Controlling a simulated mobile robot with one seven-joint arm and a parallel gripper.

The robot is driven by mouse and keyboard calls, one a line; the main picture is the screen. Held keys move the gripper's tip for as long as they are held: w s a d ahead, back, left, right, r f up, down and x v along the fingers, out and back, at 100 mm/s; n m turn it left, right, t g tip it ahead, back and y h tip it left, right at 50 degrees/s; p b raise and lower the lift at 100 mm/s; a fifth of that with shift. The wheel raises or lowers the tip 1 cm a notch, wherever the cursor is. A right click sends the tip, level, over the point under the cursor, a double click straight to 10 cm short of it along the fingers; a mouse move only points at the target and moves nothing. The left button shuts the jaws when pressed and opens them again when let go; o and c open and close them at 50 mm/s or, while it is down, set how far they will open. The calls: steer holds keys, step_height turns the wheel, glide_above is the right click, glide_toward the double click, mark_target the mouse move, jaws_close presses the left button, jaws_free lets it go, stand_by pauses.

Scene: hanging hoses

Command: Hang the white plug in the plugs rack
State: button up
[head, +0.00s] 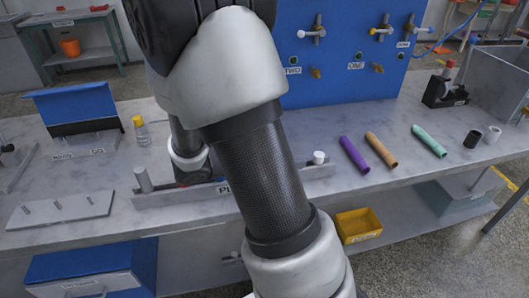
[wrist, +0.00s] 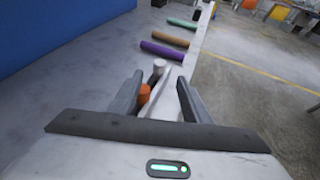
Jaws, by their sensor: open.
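The plugs rack (head: 290,177) is a low grey bar along the front of the table, its label partly hidden by my arm. A white plug (head: 318,157) stands upright near the rack's right end. It also shows in the wrist view (wrist: 159,66), just past my fingertips. An orange plug (wrist: 144,93) stands nearer, beside my left finger; my arm hides it in the head view. My gripper (wrist: 158,79) is open above the rack, with nothing clearly held. Whether a finger touches the orange plug I cannot tell.
Purple (head: 354,155), orange-brown (head: 381,149) and green (head: 429,140) tubes lie to the right. A blue panel (head: 343,60) rises behind. A grey plate with pegs (head: 62,210) lies left.

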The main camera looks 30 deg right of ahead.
steer(key=p+v, duration=0.1)
steer(key=v, duration=0.6)
steer(key=shift+a, duration=0.3)
steer(key=shift+r, duration=0.15)
steer(key=shift+s, duration=0.1)
